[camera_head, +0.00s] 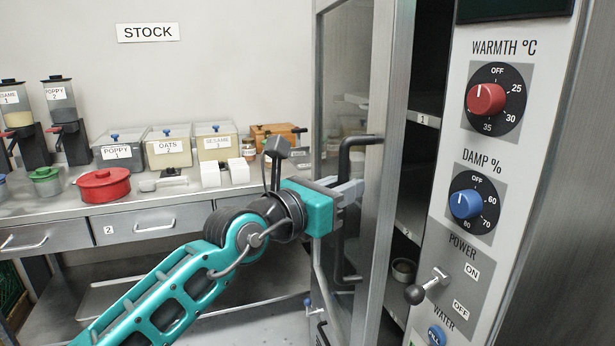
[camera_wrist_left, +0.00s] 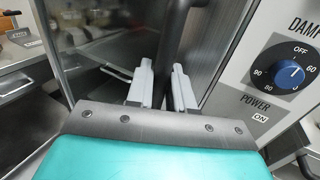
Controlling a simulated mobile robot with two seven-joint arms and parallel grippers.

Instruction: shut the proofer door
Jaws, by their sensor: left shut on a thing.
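The proofer door (camera_head: 381,226) has a glass pane in a steel frame and stands partly open, with a gap between its edge and the control panel. Its dark vertical handle (camera_head: 343,163) faces me. My left gripper (camera_head: 350,189) is shut on the handle at about its middle. In the left wrist view the two grey fingertips (camera_wrist_left: 163,88) sit on either side of the dark handle bar (camera_wrist_left: 178,35). The proofer's inside shelves (camera_head: 417,190) show through the gap. My right gripper is in neither view.
The control panel (camera_head: 448,240) right of the gap carries a red knob (camera_head: 486,98), a blue knob (camera_head: 466,204) and a protruding power lever (camera_head: 427,287). A steel counter (camera_head: 150,203) at left holds bins, a red pot (camera_head: 104,185) and dispensers. A small pot (camera_head: 403,270) stands inside the proofer.

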